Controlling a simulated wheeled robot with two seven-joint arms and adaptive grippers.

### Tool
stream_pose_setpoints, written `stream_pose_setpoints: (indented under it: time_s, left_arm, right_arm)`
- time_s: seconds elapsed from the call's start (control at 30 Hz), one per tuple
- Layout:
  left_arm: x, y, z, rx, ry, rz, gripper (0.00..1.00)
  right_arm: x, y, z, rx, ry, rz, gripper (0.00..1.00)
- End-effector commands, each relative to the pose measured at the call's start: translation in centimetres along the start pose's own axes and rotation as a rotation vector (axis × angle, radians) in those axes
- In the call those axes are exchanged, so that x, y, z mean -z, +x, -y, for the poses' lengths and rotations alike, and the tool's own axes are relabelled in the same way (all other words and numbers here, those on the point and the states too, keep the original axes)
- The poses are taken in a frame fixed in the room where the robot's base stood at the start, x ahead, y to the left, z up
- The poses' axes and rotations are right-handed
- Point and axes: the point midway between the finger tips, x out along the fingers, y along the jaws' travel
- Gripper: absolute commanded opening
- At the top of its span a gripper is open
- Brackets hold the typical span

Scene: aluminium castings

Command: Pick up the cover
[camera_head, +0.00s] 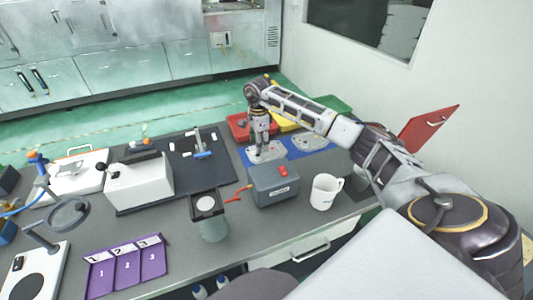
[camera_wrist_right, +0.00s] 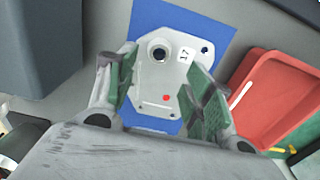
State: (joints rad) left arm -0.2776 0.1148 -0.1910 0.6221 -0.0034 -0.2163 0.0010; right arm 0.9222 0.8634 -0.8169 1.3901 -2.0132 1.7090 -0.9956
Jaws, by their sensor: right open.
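A grey metal cover (camera_wrist_right: 165,72) lies flat on a blue mat (camera_wrist_right: 150,14) in the right wrist view. It has a round dark hole, a white label reading 17 and a red dot. In the head view the same casting (camera_head: 267,155) lies under my right gripper (camera_head: 260,138). My right gripper (camera_wrist_right: 161,90) is open, its green-padded fingers on either side of the cover in the picture. I cannot tell whether they touch it. A second casting (camera_head: 311,142) lies on a blue mat to the right. My left gripper is not in view.
A red bin (camera_wrist_right: 270,85) stands close on the right in the wrist view. A grey box with a red button (camera_head: 275,186) and a white mug (camera_head: 325,192) stand in front of the castings. Yellow and green bins are behind the arm.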

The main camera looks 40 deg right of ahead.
Motion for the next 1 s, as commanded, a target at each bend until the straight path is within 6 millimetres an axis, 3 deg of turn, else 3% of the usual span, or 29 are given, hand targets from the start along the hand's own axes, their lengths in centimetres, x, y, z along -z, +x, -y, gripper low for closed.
stream_pose_setpoints:
  time_s: [0.53, 1.0]
  left_arm:
    - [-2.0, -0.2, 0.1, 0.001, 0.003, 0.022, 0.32]
    - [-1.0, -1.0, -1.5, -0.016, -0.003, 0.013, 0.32]
  right_arm:
    - [0.0, 0.7, -0.1, 0.000, 0.000, 0.001, 0.52]
    - [-0.2, 4.9, -0.3, 0.000, 0.000, 0.001, 0.52]
